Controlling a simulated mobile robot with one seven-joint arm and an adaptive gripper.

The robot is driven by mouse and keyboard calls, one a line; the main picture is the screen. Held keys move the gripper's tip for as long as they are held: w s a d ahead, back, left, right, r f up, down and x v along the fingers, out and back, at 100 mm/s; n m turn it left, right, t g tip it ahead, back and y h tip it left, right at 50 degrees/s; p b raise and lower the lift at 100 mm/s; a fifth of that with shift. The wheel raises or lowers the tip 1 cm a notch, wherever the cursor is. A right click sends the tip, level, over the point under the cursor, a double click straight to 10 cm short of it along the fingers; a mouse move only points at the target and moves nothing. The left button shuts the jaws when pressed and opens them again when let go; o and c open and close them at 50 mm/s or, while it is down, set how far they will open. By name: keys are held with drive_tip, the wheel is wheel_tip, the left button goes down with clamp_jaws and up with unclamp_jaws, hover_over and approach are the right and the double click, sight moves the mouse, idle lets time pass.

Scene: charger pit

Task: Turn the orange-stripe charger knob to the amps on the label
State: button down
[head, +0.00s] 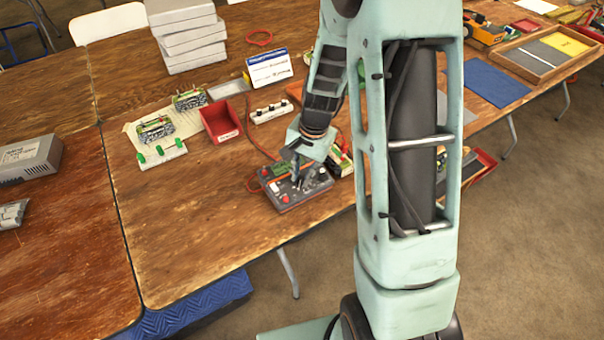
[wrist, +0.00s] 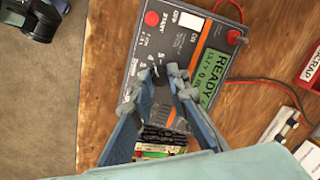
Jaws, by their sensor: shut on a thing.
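The charger (head: 300,193) is a dark grey box near the table's front edge. In the wrist view the charger (wrist: 148,43) has a green screen (wrist: 207,72) reading READY, a red button and a white patch. My gripper (head: 298,172) reaches down over its face. In the wrist view my gripper (wrist: 160,86) has its fingertips closed in on the dark knob (wrist: 159,74), which is mostly hidden between them. The knob's pointer and the scale around it cannot be read. A battery pack (wrist: 160,148) with a small label shows past the fingers; its print is too small to read.
A red scrap bin (head: 222,121), a white card with a blue header (head: 269,70) and a white terminal strip (head: 271,111) stand behind the charger. Green circuit parts (head: 157,128) lie to the left. A red cable runs from the charger. Bare table lies left of the charger.

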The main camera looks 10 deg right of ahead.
sight(308, 187)
drive_tip(key=c, duration=1.8)
unclamp_jaws()
drive_tip(key=shift+c, duration=0.2)
wheel_tip(308, 187, up, 12)
drive_tip(key=s+d, duration=0.1)
drive_tip(key=shift+s+d, duration=0.15)
drive_tip(key=shift+s, duration=0.05)
drive_tip(key=shift+f, duration=0.1)
